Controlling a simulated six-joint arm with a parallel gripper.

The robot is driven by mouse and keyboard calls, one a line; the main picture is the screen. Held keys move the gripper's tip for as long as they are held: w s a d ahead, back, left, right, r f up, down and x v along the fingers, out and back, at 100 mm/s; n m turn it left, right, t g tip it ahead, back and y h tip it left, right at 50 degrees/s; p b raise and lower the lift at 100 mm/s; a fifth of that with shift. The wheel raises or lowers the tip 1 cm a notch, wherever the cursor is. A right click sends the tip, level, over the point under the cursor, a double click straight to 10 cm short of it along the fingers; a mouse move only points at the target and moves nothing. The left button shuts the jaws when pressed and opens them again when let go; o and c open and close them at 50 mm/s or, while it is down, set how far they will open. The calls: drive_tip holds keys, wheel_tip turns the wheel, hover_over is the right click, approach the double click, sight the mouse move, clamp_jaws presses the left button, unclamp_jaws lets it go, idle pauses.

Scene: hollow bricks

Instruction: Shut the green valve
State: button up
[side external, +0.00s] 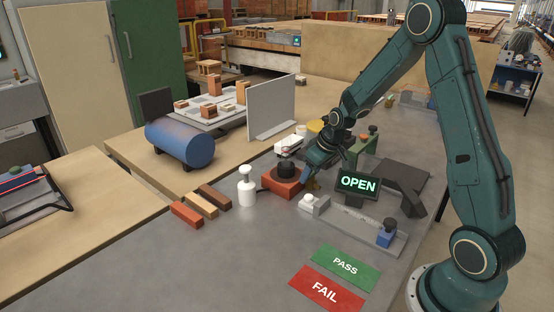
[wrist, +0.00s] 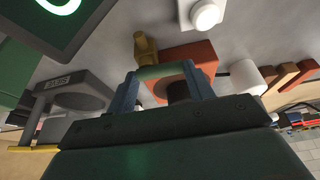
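The green valve shows in the wrist view as a pale green bar-like handle (wrist: 162,72) with a brass fitting (wrist: 146,48) just beyond it. The handle spans the gap between the two blue-grey fingers of my gripper (wrist: 161,84), and its ends appear to touch both fingertips. In the side view my gripper (side external: 312,172) is low over the bench, right of the orange block, and hides most of the valve. A bit of brass (side external: 313,186) shows under it. A display (side external: 358,184) reads OPEN in green letters.
An orange block (side external: 281,184) with a dark round top stands close left of my gripper. A white bottle (side external: 246,188) and several bricks lie farther left. A grey rail with a blue block (side external: 386,234) and PASS (side external: 345,267) and FAIL (side external: 326,289) plates are in front.

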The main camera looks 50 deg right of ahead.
drive_tip(key=o, duration=0.4)
drive_tip(key=shift+r, duration=0.1)
drive_tip(key=shift+v, duration=6.85)
drive_tip(key=shift+s, duration=0.1)
drive_tip(key=s+a+r, duration=0.7)
drive_tip(key=s+a, duration=0.2)
drive_tip(key=a, duration=0.3)
drive_tip(key=shift+t, duration=0.6)
drive_tip(key=s+a, duration=0.1)
drive_tip(key=s, duration=0.3)
drive_tip(key=s+a, duration=0.2)
drive_tip(key=s, duration=0.1)
drive_tip(key=s+a, duration=0.2)
drive_tip(key=s, duration=0.2)
drive_tip(key=shift+s+a+r, duration=0.15)
drive_tip(key=shift+s+r, duration=0.15)
drive_tip(key=shift+r, duration=0.05)
